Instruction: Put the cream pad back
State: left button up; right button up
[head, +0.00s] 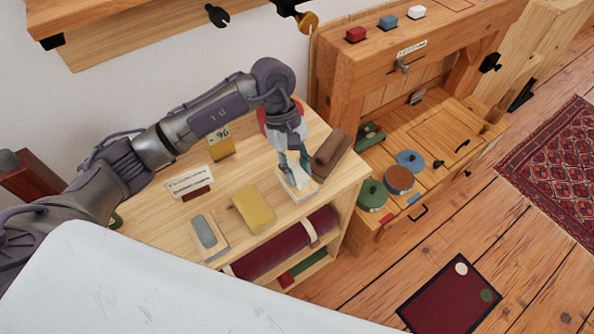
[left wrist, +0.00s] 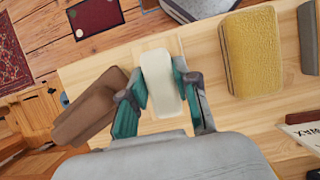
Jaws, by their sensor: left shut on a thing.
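The cream pad (left wrist: 160,82) is a pale rounded block between the teal fingers of my left gripper (left wrist: 163,95) in the left wrist view. In the head view my left gripper (head: 293,167) points down over the right part of the wooden shelf top (head: 160,224), shut on the cream pad (head: 299,181). The fingers partly hide the pad there. A pale patch shows under the pad; I cannot tell whether the pad touches it. My right gripper is not in view.
A brown block (head: 331,152) lies close right of the gripper. A yellow sponge (head: 253,209) and a grey pad (head: 205,232) lie to the left. A label card (head: 188,182) stands behind them. A wooden workbench (head: 345,75) stands to the right.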

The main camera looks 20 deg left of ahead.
pick_arm(q)
jog(key=shift+f, duration=0.95)
jog(key=o, duration=0.6)
jog(key=shift+c, duration=0.2)
jog(key=shift+o, duration=0.8)
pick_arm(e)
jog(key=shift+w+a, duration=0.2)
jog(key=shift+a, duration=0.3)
